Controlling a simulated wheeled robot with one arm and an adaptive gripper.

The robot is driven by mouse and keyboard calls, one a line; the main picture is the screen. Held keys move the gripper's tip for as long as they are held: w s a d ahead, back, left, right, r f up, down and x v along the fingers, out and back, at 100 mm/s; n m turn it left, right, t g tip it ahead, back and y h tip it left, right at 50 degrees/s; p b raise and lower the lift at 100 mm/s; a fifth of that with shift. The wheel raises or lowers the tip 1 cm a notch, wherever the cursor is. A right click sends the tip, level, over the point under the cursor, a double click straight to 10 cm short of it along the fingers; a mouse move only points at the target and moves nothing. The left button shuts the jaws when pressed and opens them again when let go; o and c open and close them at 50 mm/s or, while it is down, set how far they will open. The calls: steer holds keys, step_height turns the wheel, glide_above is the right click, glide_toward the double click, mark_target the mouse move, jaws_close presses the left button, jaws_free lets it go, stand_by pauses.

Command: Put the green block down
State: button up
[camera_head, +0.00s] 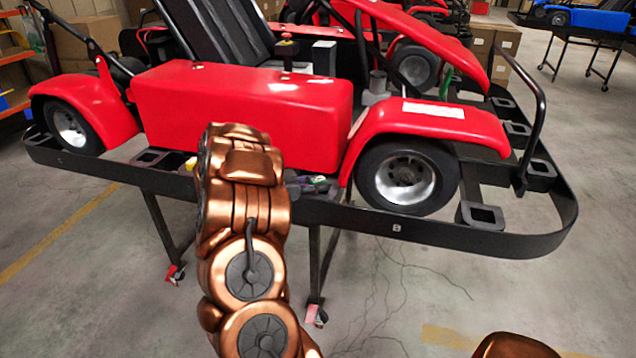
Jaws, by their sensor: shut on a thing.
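My copper-coloured arm reaches up the middle of the head view, and its wrist end is in front of the red kart's side. My gripper's fingers are hidden behind the wrist, so I cannot see their hold. No green block can be made out for certain. A small patch of green and purple (318,181) shows just right of my wrist, low on the kart stand, too small to identify. A small yellow thing (191,163) shows left of my wrist at the stand's edge.
The red kart (240,108) rests on a stand with a black rim (440,232) and castered legs. A black bar (536,125) rises at the right end. Shelves stand far left and cardboard boxes (505,42) behind. Floor at right front is largely clear.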

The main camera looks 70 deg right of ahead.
steer(key=shift+f, duration=0.3)
steer(key=o, duration=0.9)
steer(key=shift+r, duration=0.1)
steer(key=shift+r, duration=0.1)
steer(key=b+v, duration=0.1)
steer(key=v, duration=1.1)
steer(key=shift+b, duration=0.35)
